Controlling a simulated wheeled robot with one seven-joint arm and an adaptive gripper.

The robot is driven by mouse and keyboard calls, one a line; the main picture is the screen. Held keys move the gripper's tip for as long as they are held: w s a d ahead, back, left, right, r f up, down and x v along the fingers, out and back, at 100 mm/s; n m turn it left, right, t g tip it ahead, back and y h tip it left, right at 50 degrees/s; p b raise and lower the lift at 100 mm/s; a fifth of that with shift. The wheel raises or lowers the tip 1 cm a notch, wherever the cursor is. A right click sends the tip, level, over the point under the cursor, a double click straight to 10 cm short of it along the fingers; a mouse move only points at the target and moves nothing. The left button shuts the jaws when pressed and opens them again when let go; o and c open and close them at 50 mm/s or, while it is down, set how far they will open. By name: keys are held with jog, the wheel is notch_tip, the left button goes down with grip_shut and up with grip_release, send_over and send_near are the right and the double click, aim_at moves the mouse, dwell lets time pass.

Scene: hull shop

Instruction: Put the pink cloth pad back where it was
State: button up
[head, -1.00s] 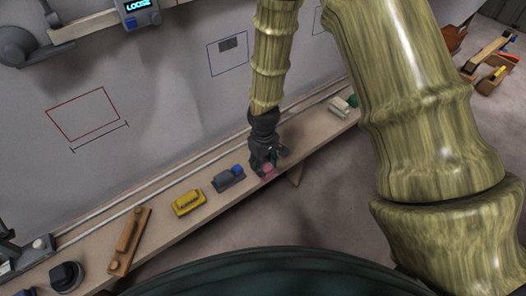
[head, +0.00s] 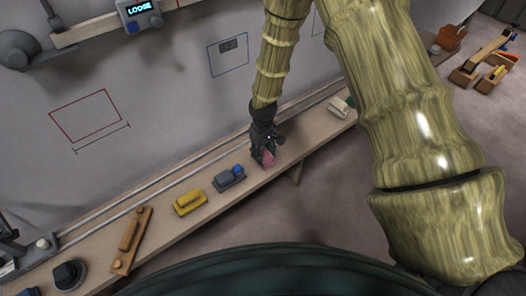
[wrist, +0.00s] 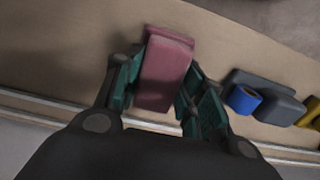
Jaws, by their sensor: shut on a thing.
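The pink cloth pad (wrist: 166,68) sits between the fingers of my gripper (wrist: 158,92) in the wrist view, with green finger pads on both sides of it. In the head view the pink pad (head: 267,158) shows at the tip of my gripper (head: 265,150), over the narrow wooden shelf (head: 165,219). My gripper is shut on the pad. I cannot tell whether the pad touches the shelf. Part of the pad is hidden by the fingers in the head view.
A pale block (head: 339,107) lies farther right. The shelf between the gripper and the pale block looks clear.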

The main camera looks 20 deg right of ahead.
aim_at(263, 152)
jog(key=shift+f, duration=0.1)
jog(key=o, duration=0.9)
jog(key=shift+o, duration=0.2)
notch_tip(263, 152, up, 12)
jog(key=b, duration=0.1)
jog(key=s+f+m+y, duration=0.1)
jog(key=s+f, duration=0.9)
jog(key=f, duration=0.1)
jog(key=s+d+f+m, duration=0.1)
jog(key=s+f, duration=0.2)
jog(key=s, duration=0.5)
jog(key=s+d+f+m, duration=0.1)
jog(key=s+f, duration=0.3)
jog(key=s, duration=0.5)
jog(key=s+d+f+m+h, duration=0.1)
jog(key=s+f, duration=0.3)
jog(key=s, duration=0.5)
jog(key=shift+s+d, duration=0.2)
